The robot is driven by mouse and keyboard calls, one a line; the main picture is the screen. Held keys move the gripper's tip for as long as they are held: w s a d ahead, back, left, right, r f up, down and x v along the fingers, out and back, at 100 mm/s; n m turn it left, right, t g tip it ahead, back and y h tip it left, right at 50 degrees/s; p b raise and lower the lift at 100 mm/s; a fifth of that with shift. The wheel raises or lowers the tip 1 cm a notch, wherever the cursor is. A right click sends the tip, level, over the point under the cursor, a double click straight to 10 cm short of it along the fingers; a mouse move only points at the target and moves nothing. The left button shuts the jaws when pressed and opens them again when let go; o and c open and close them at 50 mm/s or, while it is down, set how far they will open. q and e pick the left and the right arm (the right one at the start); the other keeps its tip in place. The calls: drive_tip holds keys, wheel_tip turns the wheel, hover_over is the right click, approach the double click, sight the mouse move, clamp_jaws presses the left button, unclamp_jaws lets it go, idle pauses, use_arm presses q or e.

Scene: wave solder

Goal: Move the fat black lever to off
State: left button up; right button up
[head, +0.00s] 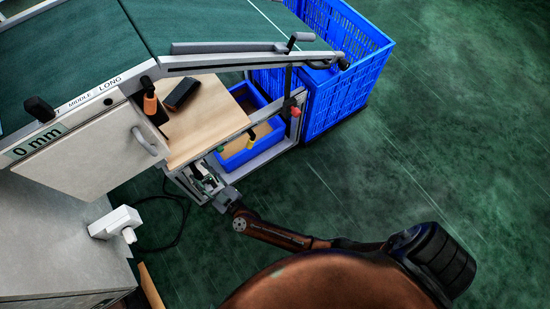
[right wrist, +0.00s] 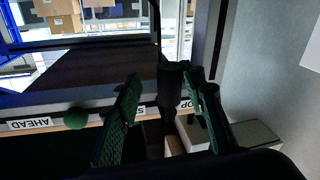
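In the right wrist view, a fat black lever (right wrist: 172,78) stands upright between the two green-padded fingers of my right gripper (right wrist: 163,77). The fingers are open, with a clear gap to the left finger; the lever is nearer the right one, and I cannot tell if they touch. In the head view, my right gripper (head: 203,182) is low at the machine's near edge; the lever cannot be made out there. My left gripper is not visible.
A green ball knob (right wrist: 76,118) is left of the fingers. Open floor lies right.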

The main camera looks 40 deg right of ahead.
drive_tip(key=s+d+n+p, duration=0.2)
drive_tip(key=s+d+p, duration=0.15)
drive_tip(key=s, duration=0.45)
use_arm(q)
drive_tip(key=w+r+t+p, duration=0.1)
drive_tip(key=w+r+p, duration=0.1)
drive_tip(key=r+p, duration=0.4)
drive_tip(key=w+r+t+p, duration=0.1)
drive_tip(key=r+p, duration=0.4)
drive_tip(key=r, duration=0.8)
drive_tip(key=shift+w+r+p, duration=0.2)
drive_tip(key=shift+w+p, duration=0.15)
drive_tip(key=shift+w, duration=0.15)
use_arm(e)
drive_tip(key=s+d+f+g, duration=0.3)
drive_tip(key=s+d+f, duration=0.3)
drive_tip(key=s, duration=0.3)
drive_tip(key=s+d+f+m+g, duration=0.1)
drive_tip(key=s+d+f+g, duration=0.3)
drive_tip(key=s+d+f, duration=0.3)
drive_tip(key=shift+s+f, duration=0.25)
drive_tip(key=shift+s, duration=0.6)
drive_tip(key=shift+c, duration=0.3)
